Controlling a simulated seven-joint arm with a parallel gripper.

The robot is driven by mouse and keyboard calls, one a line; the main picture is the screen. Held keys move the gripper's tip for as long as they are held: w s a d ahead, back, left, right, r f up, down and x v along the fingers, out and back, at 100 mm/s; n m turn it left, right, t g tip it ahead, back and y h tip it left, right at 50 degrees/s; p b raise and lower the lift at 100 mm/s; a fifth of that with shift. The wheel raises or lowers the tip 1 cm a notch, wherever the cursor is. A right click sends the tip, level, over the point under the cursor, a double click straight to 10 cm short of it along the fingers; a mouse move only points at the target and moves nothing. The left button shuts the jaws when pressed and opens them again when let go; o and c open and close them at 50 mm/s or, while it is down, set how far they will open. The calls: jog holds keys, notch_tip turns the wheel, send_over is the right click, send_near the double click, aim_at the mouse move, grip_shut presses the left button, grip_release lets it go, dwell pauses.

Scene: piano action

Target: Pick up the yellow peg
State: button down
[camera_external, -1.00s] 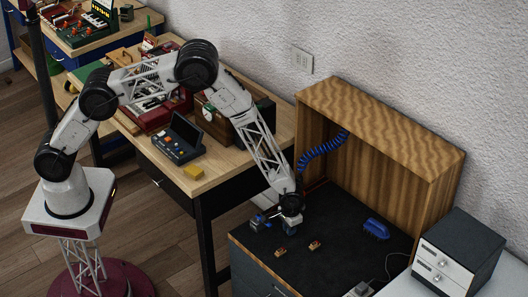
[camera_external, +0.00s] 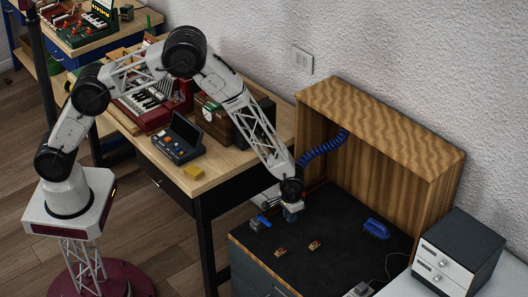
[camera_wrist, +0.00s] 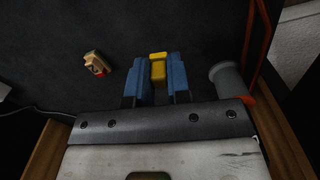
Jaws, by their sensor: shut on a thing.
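The yellow peg (camera_wrist: 158,69) is between the two blue fingers of my gripper (camera_wrist: 159,75) in the wrist view. The fingers are shut on it, and its top end stands out between them. In the external view my gripper (camera_external: 292,213) points down above the dark worktop (camera_external: 345,262), near the left side of the wooden hutch. The peg itself is too small to make out there.
Two small wooden parts (camera_external: 281,252) (camera_external: 314,245) lie on the worktop; one part (camera_wrist: 95,64) shows in the wrist view. A blue-and-grey item (camera_external: 260,222) lies left of my gripper. A blue object (camera_external: 376,228) is right. The wooden hutch (camera_external: 385,165) stands behind.

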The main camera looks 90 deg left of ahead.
jog(key=shift+r, duration=1.45)
